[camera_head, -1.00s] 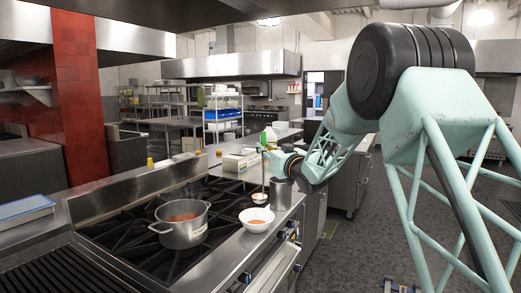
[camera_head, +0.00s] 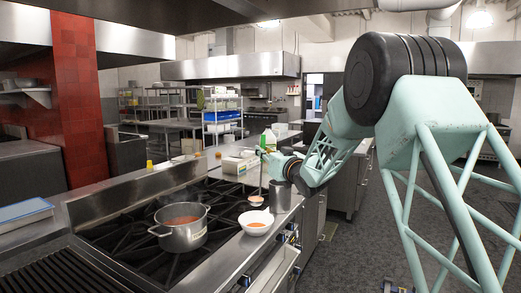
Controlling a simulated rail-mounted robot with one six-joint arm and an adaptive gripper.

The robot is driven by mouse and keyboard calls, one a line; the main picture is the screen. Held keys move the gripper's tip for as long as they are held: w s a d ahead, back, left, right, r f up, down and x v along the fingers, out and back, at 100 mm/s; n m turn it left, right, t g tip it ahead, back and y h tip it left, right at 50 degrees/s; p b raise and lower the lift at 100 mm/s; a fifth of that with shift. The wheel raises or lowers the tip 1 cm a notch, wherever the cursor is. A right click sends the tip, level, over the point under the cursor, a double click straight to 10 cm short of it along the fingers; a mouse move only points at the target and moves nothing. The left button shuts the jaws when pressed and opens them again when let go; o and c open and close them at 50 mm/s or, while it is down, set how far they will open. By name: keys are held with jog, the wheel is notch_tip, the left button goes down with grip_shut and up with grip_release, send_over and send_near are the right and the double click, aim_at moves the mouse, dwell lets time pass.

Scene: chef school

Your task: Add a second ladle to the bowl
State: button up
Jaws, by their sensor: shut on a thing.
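A white bowl (camera_head: 256,229) stands on the steel counter edge, right of the stove, with orange-red soup in it. A steel pot (camera_head: 183,236) with orange-red soup sits on the stove, left of the bowl. My gripper (camera_head: 266,157) is shut on the ladle (camera_head: 261,178) near the top of its upright handle. The ladle's cup hangs just above and behind the bowl's far rim; it looks apart from the bowl. The gripper's fingers are small and partly hidden by my wrist.
A steel canister (camera_head: 280,196) stands close to the right of the ladle. Behind are a white box (camera_head: 238,163) and a green-and-white bottle (camera_head: 268,139). Black burner grates (camera_head: 130,236) surround the pot. The counter in front of the bowl is narrow.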

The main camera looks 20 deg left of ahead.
jog(key=shift+w+d+f+m+h+p, duration=0.3)
jog(key=shift+w+d+f+m+p, duration=2.8)
jog(key=shift+f, duration=1.15)
jog(key=shift+w+d+f+m+h+p, duration=0.3)
jog(key=shift+w+d+f+m+p, duration=2.7)
jog(key=shift+f+m, duration=0.95)
notch_tip(320, 180, down, 14)
jog(key=m+b, duration=0.2)
jog(key=m, duration=0.4)
jog(key=shift+a+r+b, duration=0.15)
jog(key=shift+a+b, duration=0.2)
jog(key=shift+a, duration=0.1)
jog(key=shift+r, duration=0.15)
